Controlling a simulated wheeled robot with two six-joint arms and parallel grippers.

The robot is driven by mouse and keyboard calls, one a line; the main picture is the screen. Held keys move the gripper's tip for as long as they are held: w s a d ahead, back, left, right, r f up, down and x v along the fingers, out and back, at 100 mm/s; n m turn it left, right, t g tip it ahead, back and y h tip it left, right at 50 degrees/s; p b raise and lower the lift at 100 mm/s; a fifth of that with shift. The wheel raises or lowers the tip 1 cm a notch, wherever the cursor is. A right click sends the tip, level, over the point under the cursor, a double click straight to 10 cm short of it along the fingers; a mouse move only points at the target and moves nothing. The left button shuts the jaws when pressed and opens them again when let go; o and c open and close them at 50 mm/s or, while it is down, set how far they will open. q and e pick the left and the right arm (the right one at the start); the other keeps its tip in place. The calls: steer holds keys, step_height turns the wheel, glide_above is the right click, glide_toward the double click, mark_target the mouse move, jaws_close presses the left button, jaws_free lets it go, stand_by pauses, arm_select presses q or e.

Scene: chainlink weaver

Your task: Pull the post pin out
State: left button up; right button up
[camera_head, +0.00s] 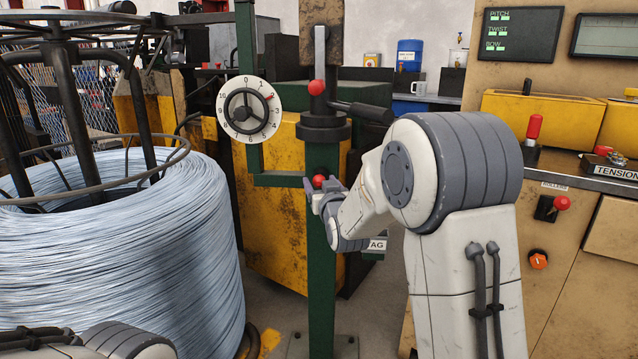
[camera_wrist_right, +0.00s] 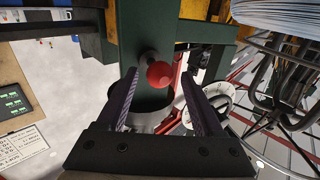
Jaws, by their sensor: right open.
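The post pin shows as a red ball knob (camera_head: 319,181) on a short stem in the green post (camera_head: 321,290). In the right wrist view the red knob (camera_wrist_right: 160,75) sits between my open fingertips, with a gap on each side, and its grey stem runs into the post. My right gripper (camera_head: 325,193) is open and empty at the post, its fingers level with the knob. In the head view the fingers hide part of the post behind them. My left gripper is out of frame; only part of my left arm shows at the bottom left.
A large wire coil (camera_head: 120,260) stands to the left. A numbered dial (camera_head: 249,109) is on the bracket beside the post. Another red knob (camera_head: 317,87) and a dark handle (camera_head: 362,110) are above. A control bench (camera_head: 560,230) is at the right.

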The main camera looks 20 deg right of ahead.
steer(key=shift+w+d, duration=0.15)
steer(key=shift+w, duration=0.8)
steer(key=shift+c, duration=0.3)
jaws_close()
stand_by(0.5)
